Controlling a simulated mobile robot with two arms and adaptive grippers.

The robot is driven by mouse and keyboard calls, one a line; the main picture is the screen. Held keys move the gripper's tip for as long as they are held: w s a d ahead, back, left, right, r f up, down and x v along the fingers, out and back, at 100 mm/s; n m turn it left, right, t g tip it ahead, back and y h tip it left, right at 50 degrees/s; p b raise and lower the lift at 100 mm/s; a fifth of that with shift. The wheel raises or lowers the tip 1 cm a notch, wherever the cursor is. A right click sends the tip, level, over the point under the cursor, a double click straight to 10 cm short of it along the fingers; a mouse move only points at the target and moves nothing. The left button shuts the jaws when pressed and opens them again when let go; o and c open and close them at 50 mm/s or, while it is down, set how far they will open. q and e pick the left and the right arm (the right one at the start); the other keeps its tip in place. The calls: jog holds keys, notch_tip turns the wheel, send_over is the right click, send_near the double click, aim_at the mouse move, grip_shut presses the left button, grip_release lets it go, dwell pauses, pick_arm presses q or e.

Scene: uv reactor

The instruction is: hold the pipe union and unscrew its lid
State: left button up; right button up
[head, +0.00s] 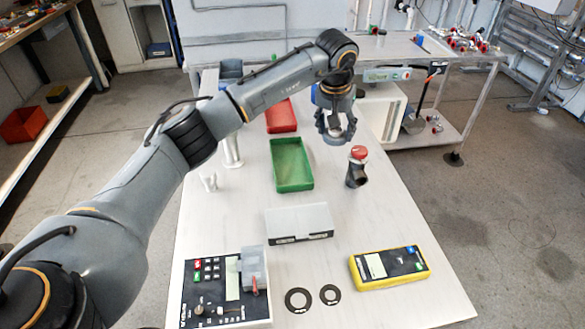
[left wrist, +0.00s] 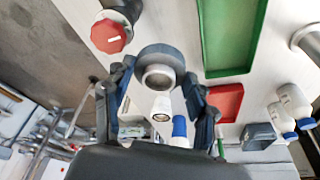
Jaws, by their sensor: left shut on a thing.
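A dark grey pipe fitting (head: 356,178) with a red cap (head: 358,152) on top stands upright on the table, right of the green tray. I take this for the pipe union and its lid. In the left wrist view the red cap (left wrist: 109,36) is at upper left, with part of the dark body (left wrist: 122,8) behind it. My left gripper (head: 336,134) is above the table, behind and left of the fitting and apart from it. It is shut on a grey ring-shaped piece (left wrist: 162,58) with a pale hollow end. My right gripper is not in view.
A green tray (head: 278,186) and a red tray (head: 294,120) lie left of the gripper. A white box (head: 299,222), a control panel (head: 190,290), a yellow meter (head: 389,282) and two black rings (head: 298,300) lie nearer.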

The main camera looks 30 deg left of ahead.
pick_arm(q)
jog(key=s+a+f+p, duration=0.2)
jog(key=s+a+f, duration=0.1)
jog(key=s+a, duration=0.2)
send_over(294, 179)
jog(key=f, duration=0.2)
jog(key=d+f+p, duration=0.1)
jog(key=f, duration=0.1)
jog(key=shift+s, duration=0.15)
jog(key=shift+s+a+f, duration=0.25)
jog(key=shift+s+f, duration=0.05)
jog(key=shift+f, duration=0.2)
notch_tip(294, 179, down, 3)
jog(key=shift+s+a+p, duration=0.1)
jog(key=shift+a+p, duration=0.05)
jog(key=shift+p, duration=0.7)
jog(key=shift+f, duration=0.25)
jog(key=shift+f+b, duration=0.2)
jog(key=shift+b, duration=0.1)
jog(key=o, duration=1)
jog(key=shift+r, duration=0.1)
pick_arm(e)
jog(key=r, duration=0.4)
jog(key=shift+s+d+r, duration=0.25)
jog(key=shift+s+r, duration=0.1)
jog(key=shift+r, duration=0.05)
